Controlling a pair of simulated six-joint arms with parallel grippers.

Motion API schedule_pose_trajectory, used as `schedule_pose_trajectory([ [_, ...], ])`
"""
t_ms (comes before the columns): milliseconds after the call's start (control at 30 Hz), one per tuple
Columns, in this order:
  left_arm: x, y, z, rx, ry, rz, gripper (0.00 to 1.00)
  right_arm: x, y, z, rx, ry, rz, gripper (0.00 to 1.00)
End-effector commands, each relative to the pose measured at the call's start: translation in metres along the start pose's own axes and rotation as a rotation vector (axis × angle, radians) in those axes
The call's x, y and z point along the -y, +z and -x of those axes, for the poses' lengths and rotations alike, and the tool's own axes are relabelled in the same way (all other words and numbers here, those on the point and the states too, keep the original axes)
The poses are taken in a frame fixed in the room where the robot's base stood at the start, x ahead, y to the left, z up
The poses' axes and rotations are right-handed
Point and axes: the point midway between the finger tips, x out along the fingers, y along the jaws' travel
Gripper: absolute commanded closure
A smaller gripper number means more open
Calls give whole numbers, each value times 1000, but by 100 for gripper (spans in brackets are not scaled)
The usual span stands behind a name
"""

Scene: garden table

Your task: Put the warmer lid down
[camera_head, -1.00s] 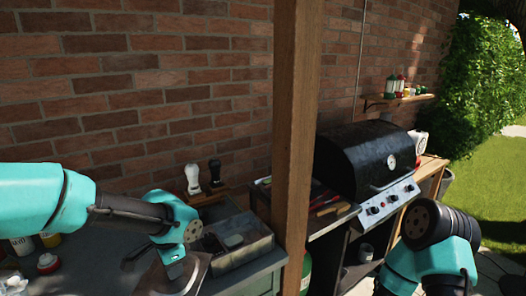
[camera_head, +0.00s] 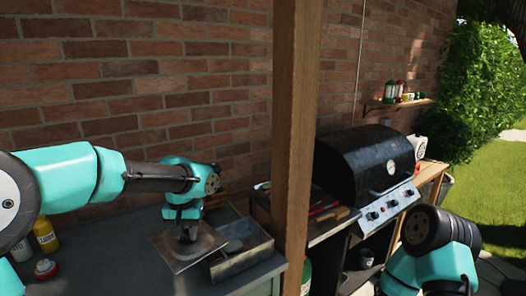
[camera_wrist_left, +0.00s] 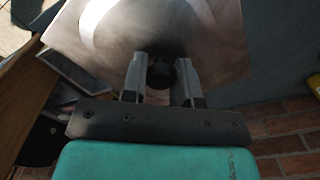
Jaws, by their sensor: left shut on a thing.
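The warmer lid is a flat, square metal plate (camera_head: 187,255) with a dark round knob (camera_wrist_left: 160,74) at its middle. My left gripper (camera_head: 186,233) is above it in the head view. In the left wrist view the two fingers of this gripper (camera_wrist_left: 160,80) are shut on the knob, and the lid spreads out beyond them. The lid looks tilted and overlaps the left edge of a metal tray (camera_head: 242,262) on the grey table. I cannot tell whether it touches the tray or the table. My right arm shows at the lower right, but its gripper is out of view.
A wooden post (camera_head: 297,130) stands just right of the tray. A red-capped jar (camera_head: 46,268) and a yellow bottle (camera_head: 45,235) stand at the left of the table. A black grill (camera_head: 365,165) is beyond the post. The grey table (camera_head: 110,262) is bare left of the lid.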

Motion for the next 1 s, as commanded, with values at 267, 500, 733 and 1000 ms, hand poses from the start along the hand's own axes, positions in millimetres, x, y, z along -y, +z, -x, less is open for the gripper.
schedule_pose_trajectory([
  [267,4,1,-2,-1,0,-3,100,0,0,0,0,0,0,57],
  [500,42,11,-33,1,-7,-42,100,0,0,0,0,0,0,57],
  [733,100,41,-84,3,-9,-127,100,0,0,0,0,0,0,57],
  [1000,136,69,-119,0,-1,-200,100,0,0,0,0,0,0,57],
])
